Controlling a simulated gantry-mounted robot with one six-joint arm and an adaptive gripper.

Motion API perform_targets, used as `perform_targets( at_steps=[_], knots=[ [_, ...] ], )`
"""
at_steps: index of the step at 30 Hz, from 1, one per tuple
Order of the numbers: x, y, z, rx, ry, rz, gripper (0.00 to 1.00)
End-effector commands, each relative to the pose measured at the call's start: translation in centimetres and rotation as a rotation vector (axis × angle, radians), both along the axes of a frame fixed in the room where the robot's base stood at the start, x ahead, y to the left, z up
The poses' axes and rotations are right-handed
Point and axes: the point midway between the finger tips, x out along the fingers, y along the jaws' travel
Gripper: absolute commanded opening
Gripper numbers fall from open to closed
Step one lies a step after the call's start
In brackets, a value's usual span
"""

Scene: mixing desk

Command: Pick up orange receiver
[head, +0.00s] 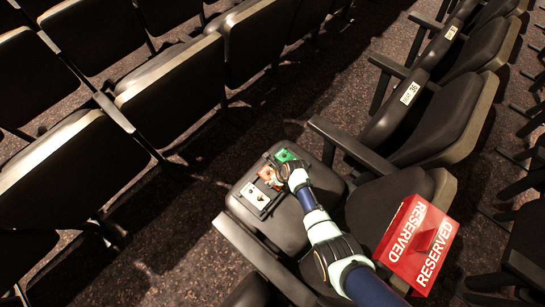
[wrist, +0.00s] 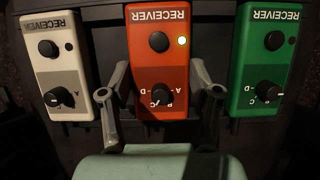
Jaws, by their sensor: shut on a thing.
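The orange receiver (wrist: 160,78) stands in the middle of the wrist view, with a lit yellow light and two dark knobs. My gripper (wrist: 163,92) has one finger on each side of its lower part and is shut on it. In the head view the orange receiver (head: 267,175) is partly hidden by my gripper (head: 276,172). A white receiver (wrist: 56,65) is to its left and a green receiver (wrist: 264,60) to its right in the wrist view. The head view also shows the white receiver (head: 256,196) and the green receiver (head: 285,156).
The receivers are over a dark seat cushion (head: 278,222), with a dark holder under them. Armrests (head: 350,143) flank the seat. A red RESERVED sign (head: 414,240) is on the seat to the right. Rows of dark seats surround this one.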

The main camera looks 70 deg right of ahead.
Motion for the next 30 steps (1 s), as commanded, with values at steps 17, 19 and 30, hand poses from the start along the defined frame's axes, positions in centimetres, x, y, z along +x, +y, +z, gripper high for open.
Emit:
perform_targets(
  at_steps=[17,19,30],
  knots=[
    [0.0,0.0,2.8,-0.001,-0.001,0.000,0.22],
    [0.0,0.0,4.5,-0.002,-0.001,-0.001,0.22],
    [0.0,0.0,15.8,-0.003,-0.002,0.000,0.22]
  ],
)
